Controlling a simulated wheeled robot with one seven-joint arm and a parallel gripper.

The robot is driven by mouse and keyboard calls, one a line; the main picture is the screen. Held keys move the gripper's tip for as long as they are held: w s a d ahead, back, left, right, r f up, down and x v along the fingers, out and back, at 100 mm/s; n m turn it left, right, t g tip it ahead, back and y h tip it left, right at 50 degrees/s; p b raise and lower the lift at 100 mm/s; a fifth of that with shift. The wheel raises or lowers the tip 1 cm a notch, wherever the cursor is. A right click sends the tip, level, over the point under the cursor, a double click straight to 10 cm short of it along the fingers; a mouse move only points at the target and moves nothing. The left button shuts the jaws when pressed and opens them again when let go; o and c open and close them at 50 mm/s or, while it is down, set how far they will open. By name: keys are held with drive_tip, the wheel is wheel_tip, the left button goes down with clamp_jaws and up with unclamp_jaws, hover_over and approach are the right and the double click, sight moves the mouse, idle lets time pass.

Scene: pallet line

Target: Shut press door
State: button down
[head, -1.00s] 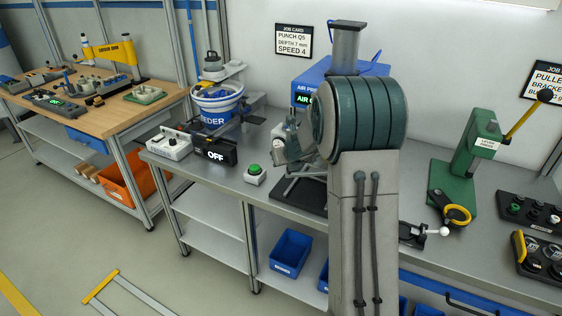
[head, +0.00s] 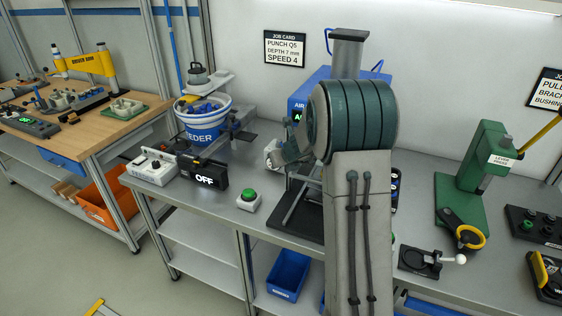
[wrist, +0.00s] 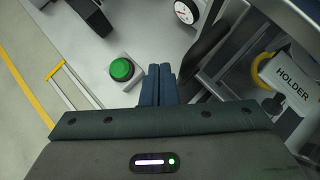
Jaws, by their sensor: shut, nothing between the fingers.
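The blue air press (head: 299,92) stands on the bench, largely hidden behind my arm in the head view. Its dark base and grey frame bars show below, left of my arm. In the wrist view, a dark blue frame edge (wrist: 297,18) and grey bars show at the right. I cannot tell which part is the door or how far open it stands. My gripper (wrist: 161,70) is shut and empty in the wrist view, with its fingertips just right of a green button (wrist: 122,69). I cannot tell whether they touch anything. In the head view the fingers are hidden.
The green button box (head: 248,199) sits on the bench front, left of the press. A dark OFF display (head: 204,172) and a feeder bowl (head: 203,120) stand farther left. A white HOLDER block (wrist: 291,85) is at the wrist view's right. A green lever press (head: 483,165) stands right of my arm.

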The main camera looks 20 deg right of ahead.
drive_tip(key=shift+a, duration=0.15)
drive_tip(key=s+a+r+n+g+y+p, duration=0.1)
drive_tip(key=s+a+r+n+y+p, duration=0.1)
drive_tip(key=s+a+r+n, duration=1.05)
drive_tip(key=s+d+f+n+g+h, duration=0.1)
drive_tip(key=s+n+g, duration=0.1)
drive_tip(key=s+n, duration=0.9)
drive_tip(key=s+d+f+n+g+h+b, duration=0.1)
drive_tip(key=s+d+n+g+h, duration=0.1)
drive_tip(key=s+n, duration=0.9)
drive_tip(key=s, duration=0.5)
drive_tip(key=shift+d+b, duration=0.3)
